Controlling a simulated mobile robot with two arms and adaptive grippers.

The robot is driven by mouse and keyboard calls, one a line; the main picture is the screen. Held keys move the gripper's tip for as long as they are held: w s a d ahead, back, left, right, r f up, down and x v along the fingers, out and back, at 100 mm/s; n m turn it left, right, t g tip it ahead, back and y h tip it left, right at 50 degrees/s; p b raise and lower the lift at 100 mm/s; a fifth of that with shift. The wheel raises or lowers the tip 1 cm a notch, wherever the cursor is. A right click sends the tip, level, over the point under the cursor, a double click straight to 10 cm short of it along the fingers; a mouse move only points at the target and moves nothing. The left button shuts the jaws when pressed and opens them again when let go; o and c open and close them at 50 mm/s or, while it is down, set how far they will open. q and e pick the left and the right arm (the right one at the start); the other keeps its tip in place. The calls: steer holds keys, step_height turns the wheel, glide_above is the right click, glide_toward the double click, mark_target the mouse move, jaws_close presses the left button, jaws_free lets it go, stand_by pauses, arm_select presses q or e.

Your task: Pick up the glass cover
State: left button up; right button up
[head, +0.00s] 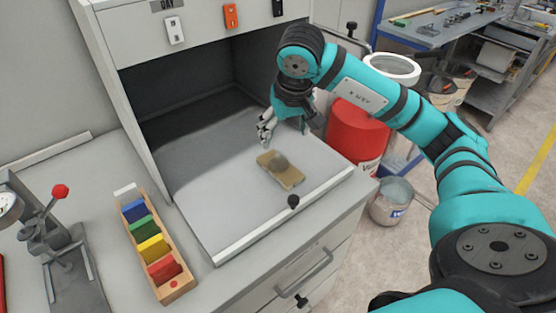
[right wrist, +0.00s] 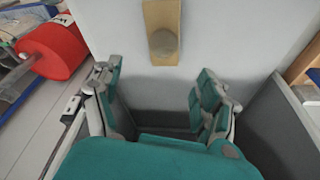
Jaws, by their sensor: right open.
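A small tan wooden board (head: 291,178) lies on the grey floor of the open booth. A rounded, greyish, see-through cover (head: 280,160), which looks like the glass cover, sits on it. In the right wrist view the board (right wrist: 161,13) and the cover (right wrist: 164,43) show at the top, beyond the fingertips. My right gripper (head: 285,130) is open and empty, behind and above the board in the head view, apart from the cover. Its two fingers also show spread in the right wrist view (right wrist: 158,75). My left gripper is out of view.
A wooden rack of coloured cards (head: 156,248) and a dark press with a red knob (head: 62,240) stand left of the booth. A red drum (head: 355,130) and a paint can (head: 391,204) stand right of it. The booth floor around the board is clear.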

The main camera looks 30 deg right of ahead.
mark_target(279, 154)
steer(key=x, duration=0.5)
steer(key=shift+p, duration=0.35)
steer(key=p+x, duration=0.1)
steer(key=x, duration=0.1)
steer(key=p+x, duration=0.1)
steer(key=x, duration=0.2)
steer(key=shift+a, duration=0.25)
steer(key=shift+f, duration=0.3)
steer(key=shift+c, duration=0.4)
steer(key=c, duration=1.2)
